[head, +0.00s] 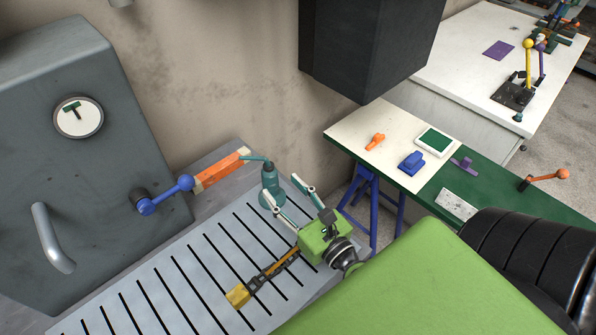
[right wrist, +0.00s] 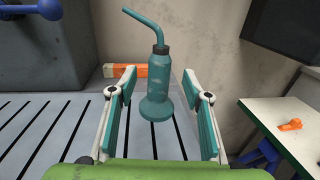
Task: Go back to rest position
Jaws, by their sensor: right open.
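My right gripper (head: 289,203) is open above the slatted grey table, its teal-padded fingers spread apart. A teal oil can (head: 269,188) with a bent spout stands upright just beyond the fingertips. In the right wrist view the oil can (right wrist: 157,85) shows upright between and beyond the two open fingers (right wrist: 158,98). From these views I cannot tell whether any finger touches it. My left gripper is not in view.
An orange level (head: 220,170) lies behind the can. A yellow-and-black tool (head: 262,278) lies on the slatted table (head: 150,290). A grey cabinet (head: 60,150) with a blue handle stands left. A white-and-green table (head: 375,125) with small tools is right, below a dark hanging box (head: 360,50).

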